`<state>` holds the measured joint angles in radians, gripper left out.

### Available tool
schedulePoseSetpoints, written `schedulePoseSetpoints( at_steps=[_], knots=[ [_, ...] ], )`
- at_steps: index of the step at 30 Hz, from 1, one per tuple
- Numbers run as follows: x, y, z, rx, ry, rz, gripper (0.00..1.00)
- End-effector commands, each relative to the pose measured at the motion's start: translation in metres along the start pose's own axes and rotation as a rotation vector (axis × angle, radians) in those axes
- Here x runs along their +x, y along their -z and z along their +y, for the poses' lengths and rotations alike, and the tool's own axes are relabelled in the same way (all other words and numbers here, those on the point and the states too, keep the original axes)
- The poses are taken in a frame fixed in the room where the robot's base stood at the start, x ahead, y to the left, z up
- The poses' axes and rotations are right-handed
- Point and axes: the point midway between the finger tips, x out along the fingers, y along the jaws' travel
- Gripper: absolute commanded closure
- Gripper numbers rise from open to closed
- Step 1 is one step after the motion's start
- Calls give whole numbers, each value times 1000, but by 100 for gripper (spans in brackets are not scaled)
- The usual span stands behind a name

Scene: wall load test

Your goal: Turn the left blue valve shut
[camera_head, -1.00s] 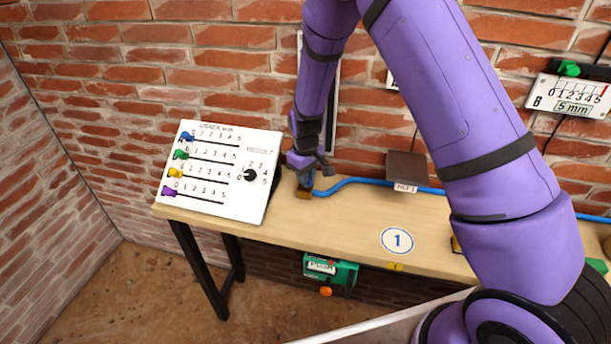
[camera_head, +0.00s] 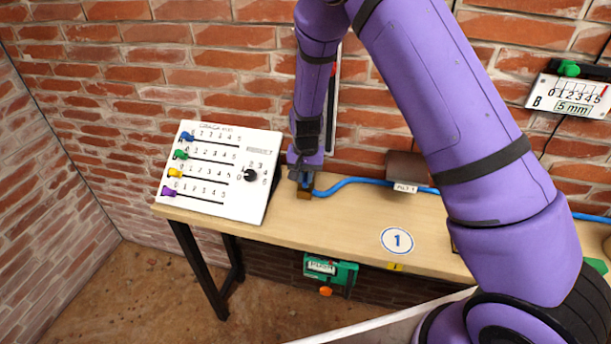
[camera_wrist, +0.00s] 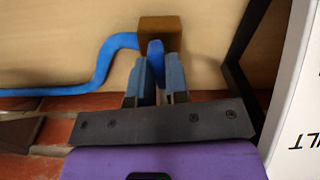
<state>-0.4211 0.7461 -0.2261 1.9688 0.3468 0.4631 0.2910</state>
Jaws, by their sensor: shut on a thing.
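The left blue valve shows in the wrist view as a brown block (camera_wrist: 160,24) with a blue handle (camera_wrist: 155,48) on it, at the end of a blue hose. My gripper (camera_wrist: 157,66) is shut on the blue handle, with one finger on each side. In the head view the brown block (camera_head: 304,194) sits on the bench just right of the white panel, and my gripper (camera_head: 302,178) is over it, coming down from above. The handle is mostly hidden there by my gripper. The blue hose (camera_head: 352,181) runs right from the valve along the wall.
The white slider panel (camera_head: 222,172) with coloured knobs stands close on the left. A brown box (camera_head: 406,166) with a tag is on the bench to the right. The bench (camera_head: 345,228) is bare around the round "1" label (camera_head: 397,240). The brick wall is close behind.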

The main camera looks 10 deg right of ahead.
Motion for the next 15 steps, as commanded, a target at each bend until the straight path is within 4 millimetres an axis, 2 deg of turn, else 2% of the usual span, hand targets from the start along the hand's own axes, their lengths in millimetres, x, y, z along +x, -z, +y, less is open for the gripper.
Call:
schedulePoseSetpoints(
  at_steps=[6, 15],
  knots=[
    [1, 0, 1, 106, -1, -1, 100],
    [1, -1, 0, 166, -2, -2, 100]
  ],
)
